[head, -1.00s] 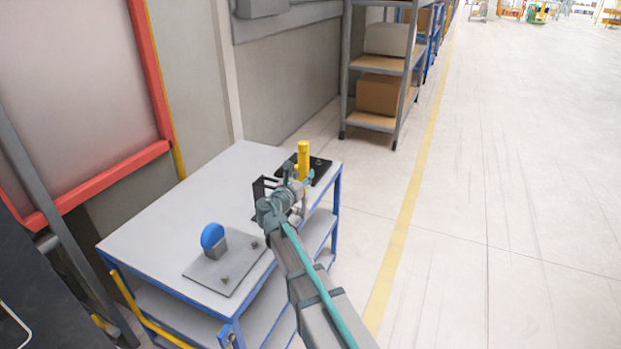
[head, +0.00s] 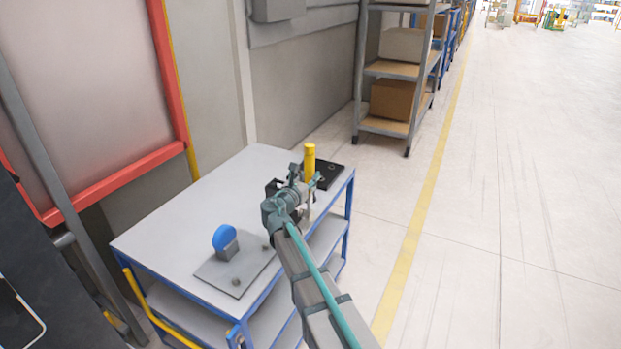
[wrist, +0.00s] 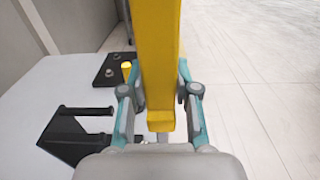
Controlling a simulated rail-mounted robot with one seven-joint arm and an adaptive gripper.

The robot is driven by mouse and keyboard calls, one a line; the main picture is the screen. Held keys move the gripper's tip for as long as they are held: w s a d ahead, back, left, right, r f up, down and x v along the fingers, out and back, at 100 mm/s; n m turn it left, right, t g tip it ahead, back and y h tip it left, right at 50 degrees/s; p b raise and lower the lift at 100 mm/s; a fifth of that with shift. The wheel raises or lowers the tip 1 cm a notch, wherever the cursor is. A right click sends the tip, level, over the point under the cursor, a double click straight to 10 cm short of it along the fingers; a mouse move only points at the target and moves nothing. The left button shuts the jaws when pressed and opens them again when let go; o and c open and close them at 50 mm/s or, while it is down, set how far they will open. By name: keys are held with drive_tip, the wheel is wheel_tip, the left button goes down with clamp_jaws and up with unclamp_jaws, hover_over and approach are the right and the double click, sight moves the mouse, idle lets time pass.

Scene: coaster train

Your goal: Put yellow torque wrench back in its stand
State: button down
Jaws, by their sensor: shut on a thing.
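The yellow torque wrench (head: 310,163) stands roughly upright in my gripper (head: 303,184), over the far right part of the workbench. In the wrist view, its yellow handle (wrist: 158,45) runs up between the two fingers of my gripper (wrist: 162,95), which are shut on it. A black bracket-like stand (wrist: 72,138) with a crossbar is on the bench, left of and below the wrench. In the head view, the stand (head: 272,187) is mostly hidden behind my gripper.
A black plate (wrist: 113,68) with knobs and a short yellow cylinder (wrist: 126,71) lies at the bench's far corner. A grey plate (head: 228,277) with a blue disc (head: 224,237) is nearer. The grey benchtop (head: 190,215) is clear on the left. A shelf (head: 392,70) stands behind.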

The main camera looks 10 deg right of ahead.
drive_tip(key=w+a, duration=0.6)
drive_tip(key=a, duration=0.1)
drive_tip(key=shift+a+p, duration=0.35)
drive_tip(key=shift+p, duration=0.05)
idle(3.5)
drive_tip(key=shift+s+f+b, duration=0.1)
drive_tip(key=shift+f+b, duration=0.3)
drive_tip(key=shift+f, duration=0.3)
idle(1.3)
drive_tip(key=c, duration=0.8)
unclamp_jaws()
drive_tip(key=shift+s+a+f, duration=0.1)
